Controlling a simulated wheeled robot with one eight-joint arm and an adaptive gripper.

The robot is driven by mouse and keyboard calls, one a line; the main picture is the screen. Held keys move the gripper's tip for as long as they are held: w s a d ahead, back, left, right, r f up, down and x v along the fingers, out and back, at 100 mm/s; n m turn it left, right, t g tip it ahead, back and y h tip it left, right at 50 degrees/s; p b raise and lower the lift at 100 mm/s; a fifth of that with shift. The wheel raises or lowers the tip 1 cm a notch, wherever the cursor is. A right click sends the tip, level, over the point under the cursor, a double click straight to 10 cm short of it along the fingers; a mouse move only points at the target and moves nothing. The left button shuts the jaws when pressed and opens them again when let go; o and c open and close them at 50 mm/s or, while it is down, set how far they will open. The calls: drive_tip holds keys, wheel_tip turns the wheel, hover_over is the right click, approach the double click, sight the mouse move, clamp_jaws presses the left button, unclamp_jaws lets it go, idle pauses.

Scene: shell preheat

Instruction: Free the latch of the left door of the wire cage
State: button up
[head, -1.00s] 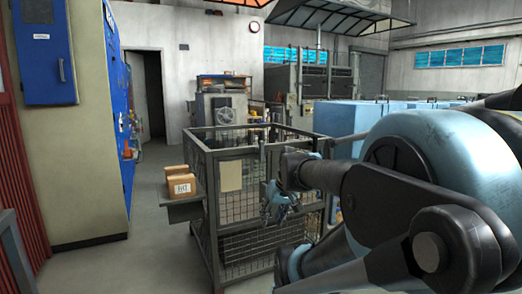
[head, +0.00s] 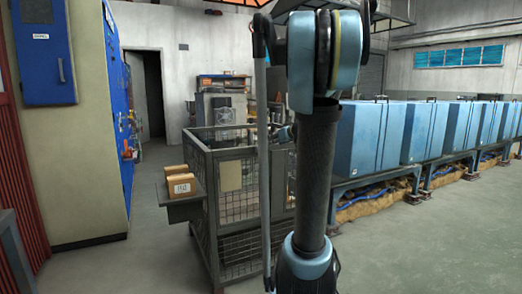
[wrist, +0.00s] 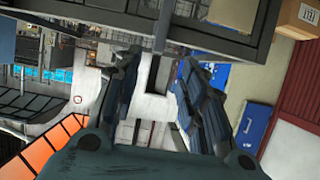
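The wire cage (head: 213,215) stands in the middle of the head view, a grey metal frame with mesh panels. A beige plate (head: 230,176) hangs on its near mesh panel. My arm stands upright in front of the cage's right part and hides it. I cannot make out the left door's latch in either view. In the wrist view my gripper (wrist: 158,88) has its two dark fingers spread apart, with nothing between them. A grey frame bar of the cage (wrist: 215,40) crosses the top of that view, beyond the fingertips and apart from them.
Cardboard boxes (head: 180,187) sit on a shelf (head: 184,210) at the cage's left side. A blue cabinet (head: 118,110) stands further left. Blue tanks (head: 375,135) line the right. The floor (head: 440,240) at the front right is clear.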

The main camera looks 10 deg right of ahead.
sight(263, 146)
drive_tip(key=x, duration=1.7)
drive_tip(key=shift+w, duration=0.1)
clamp_jaws()
